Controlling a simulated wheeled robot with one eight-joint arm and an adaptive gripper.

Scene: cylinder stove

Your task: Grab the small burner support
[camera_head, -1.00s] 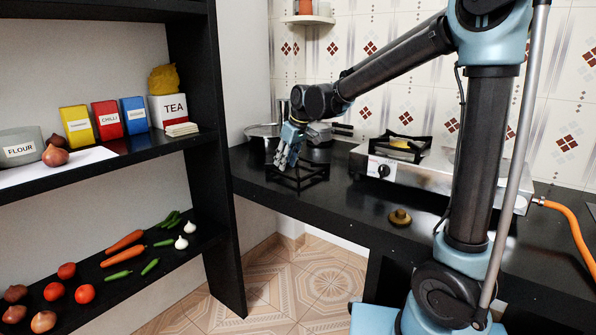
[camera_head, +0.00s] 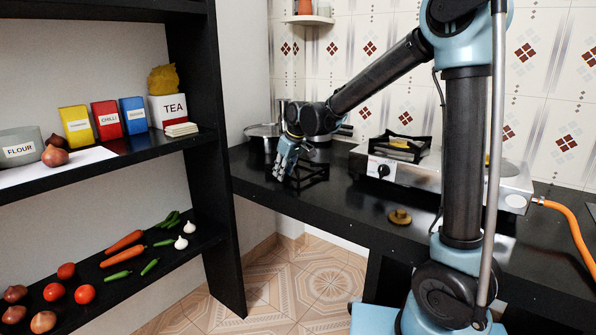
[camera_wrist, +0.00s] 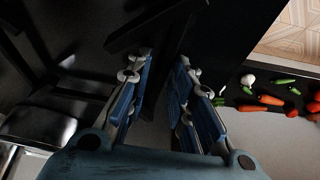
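A small black burner support (camera_head: 313,172), a square frame with thin bars, sits on the dark counter left of the stove. My gripper (camera_head: 280,172) is over its left side in the head view, fingers pointing down, and hides part of it. In the wrist view my gripper (camera_wrist: 165,60) has its two blue-and-grey fingers apart. A dark bar of the support (camera_wrist: 150,27) lies just beyond the fingertips and partly in line with the gap. I cannot tell whether the fingers touch it. Another black support (camera_head: 402,146) stands on the stove.
The steel stove (camera_head: 445,172) stands to the right, with an orange hose (camera_head: 565,220). A brass burner cap (camera_head: 400,216) lies on the counter (camera_head: 350,205). Metal pots (camera_head: 262,133) stand behind my gripper. A black shelf (camera_head: 212,180) with food rises to the left.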

